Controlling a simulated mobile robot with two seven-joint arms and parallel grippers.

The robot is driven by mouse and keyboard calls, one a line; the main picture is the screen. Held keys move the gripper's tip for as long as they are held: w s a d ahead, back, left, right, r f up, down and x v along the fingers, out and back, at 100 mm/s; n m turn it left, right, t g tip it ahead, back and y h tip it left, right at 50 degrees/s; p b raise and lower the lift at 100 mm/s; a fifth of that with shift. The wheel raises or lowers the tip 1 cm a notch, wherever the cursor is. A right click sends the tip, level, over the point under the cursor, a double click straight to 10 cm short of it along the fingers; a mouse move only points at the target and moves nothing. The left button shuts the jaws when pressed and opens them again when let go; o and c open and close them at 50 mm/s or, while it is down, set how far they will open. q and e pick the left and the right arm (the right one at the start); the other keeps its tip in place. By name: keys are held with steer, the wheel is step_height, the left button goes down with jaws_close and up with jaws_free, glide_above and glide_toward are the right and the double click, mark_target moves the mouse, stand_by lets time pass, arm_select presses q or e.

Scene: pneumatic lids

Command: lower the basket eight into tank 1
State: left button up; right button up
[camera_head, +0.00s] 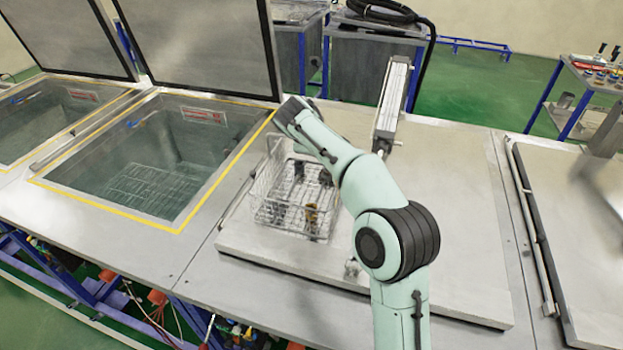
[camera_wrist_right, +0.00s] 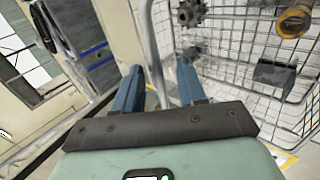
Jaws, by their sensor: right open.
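A wire basket (camera_head: 268,212) with several metal parts in it stands on a closed grey lid (camera_head: 455,255). My right arm reaches over the basket from the right; its fingers are hidden in the head view. In the right wrist view my right gripper (camera_wrist_right: 159,70) is open, with its two blue fingers apart. The basket's handle rod (camera_wrist_right: 150,45) runs between or just beyond the fingers; I cannot tell if it touches. The basket mesh (camera_wrist_right: 235,50) lies to their right. An open tank (camera_head: 165,165) with a yellow border is left of the basket. My left gripper is out of view.
Another open tank (camera_head: 35,120) lies at the far left. Raised lids (camera_head: 200,45) stand behind both tanks. A grey column (camera_head: 391,100) rises behind my arm. A further closed lid (camera_head: 585,245) is at the right. A tool cart (camera_head: 595,80) stands at the back right.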

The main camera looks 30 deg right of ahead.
jaws_close()
steer(key=shift+w+r, duration=0.1)
steer(key=shift+r, duration=1.65)
